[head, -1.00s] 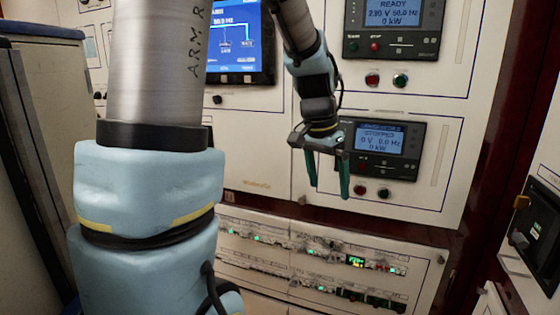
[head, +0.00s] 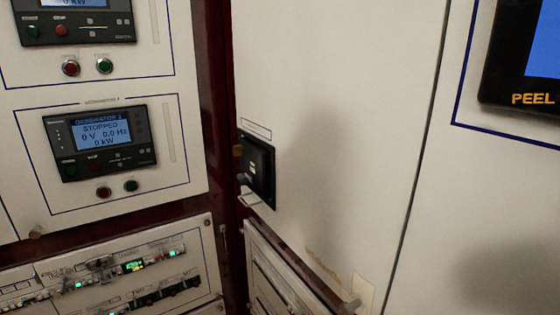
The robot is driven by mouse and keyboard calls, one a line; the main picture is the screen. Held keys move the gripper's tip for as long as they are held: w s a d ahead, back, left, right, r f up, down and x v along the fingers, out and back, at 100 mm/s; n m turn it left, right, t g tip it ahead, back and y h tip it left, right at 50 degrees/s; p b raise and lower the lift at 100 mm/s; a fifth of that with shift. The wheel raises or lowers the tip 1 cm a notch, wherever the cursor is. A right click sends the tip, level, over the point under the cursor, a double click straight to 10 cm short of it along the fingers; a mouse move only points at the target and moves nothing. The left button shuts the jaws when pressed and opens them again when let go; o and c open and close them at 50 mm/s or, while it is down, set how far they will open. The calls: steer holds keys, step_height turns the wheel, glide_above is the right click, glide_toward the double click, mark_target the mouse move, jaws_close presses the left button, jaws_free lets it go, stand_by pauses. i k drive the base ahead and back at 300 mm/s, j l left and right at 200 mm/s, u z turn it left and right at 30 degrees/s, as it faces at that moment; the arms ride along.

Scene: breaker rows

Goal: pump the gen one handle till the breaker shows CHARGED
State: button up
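A black breaker unit (head: 260,172) is set in the pale cabinet face right of the dark red corner post. It is seen at a steep angle. A small pale window shows on its front, but its wording is too small to read. A brownish knob and a grey knob stick out at its left side. I cannot tell which part is the pump handle, or whether this is the gen one breaker, as its label is unreadable. My gripper is not in view.
Left of the post, a generator 2 controller (head: 99,142) reads STOPPED, 0 V, 0.0 Hz, 0 kW. Another controller (head: 75,20) is cut off above it. Small breaker rows (head: 110,275) run below. A dark-framed screen (head: 520,60) is at the right edge. Blank cabinet face lies between.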

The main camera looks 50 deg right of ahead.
mark_target(242, 177)
steer(key=z, duration=1.7)
